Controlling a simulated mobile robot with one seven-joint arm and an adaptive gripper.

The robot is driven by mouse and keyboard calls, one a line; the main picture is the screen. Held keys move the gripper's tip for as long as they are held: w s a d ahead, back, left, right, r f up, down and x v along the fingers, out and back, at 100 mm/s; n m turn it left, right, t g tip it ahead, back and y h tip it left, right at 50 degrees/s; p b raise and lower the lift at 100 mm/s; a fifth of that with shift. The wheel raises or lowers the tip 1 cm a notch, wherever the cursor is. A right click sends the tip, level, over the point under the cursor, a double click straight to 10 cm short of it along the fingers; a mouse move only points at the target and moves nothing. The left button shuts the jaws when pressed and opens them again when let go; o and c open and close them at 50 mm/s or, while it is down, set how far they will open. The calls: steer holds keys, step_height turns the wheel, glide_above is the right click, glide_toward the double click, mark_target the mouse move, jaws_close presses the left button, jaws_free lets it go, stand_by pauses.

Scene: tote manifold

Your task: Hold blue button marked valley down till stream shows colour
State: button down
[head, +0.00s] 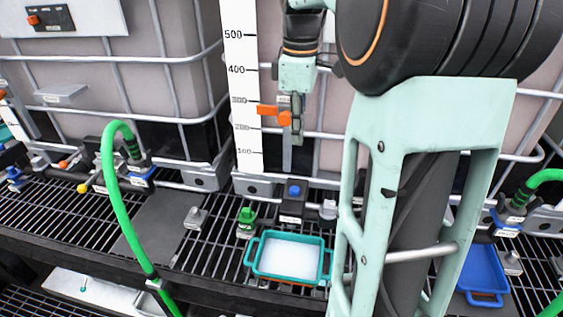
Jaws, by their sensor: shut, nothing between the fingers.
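A blue button (294,190) sits on top of a small dark box (292,207) with a white label, on the grating in front of the tank; the label is too small to read. My gripper (297,138) is shut and empty, pointing down. In the picture it is above the blue button, with a clear gap between. It overlaps an orange handle (267,110) on the tank front; I cannot tell whether they touch. A teal tray (252,262) with pale contents stands in front of the box. I see no coloured stream.
A green fitting (246,222) stands left of the box and a grey fitting (328,209) right of it. A green hose (121,205) arches at left. A white scale (241,80) stands against the caged tanks. A blue tray (484,270) is at right. My arm hides the middle right.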

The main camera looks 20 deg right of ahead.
steer(key=shift+w+r, duration=0.1)
steer(key=shift+w, duration=0.05)
glide_toward(295, 188)
step_height(295, 188, down, 7)
steer(key=shift+r, duration=0.1)
stand_by(0.7)
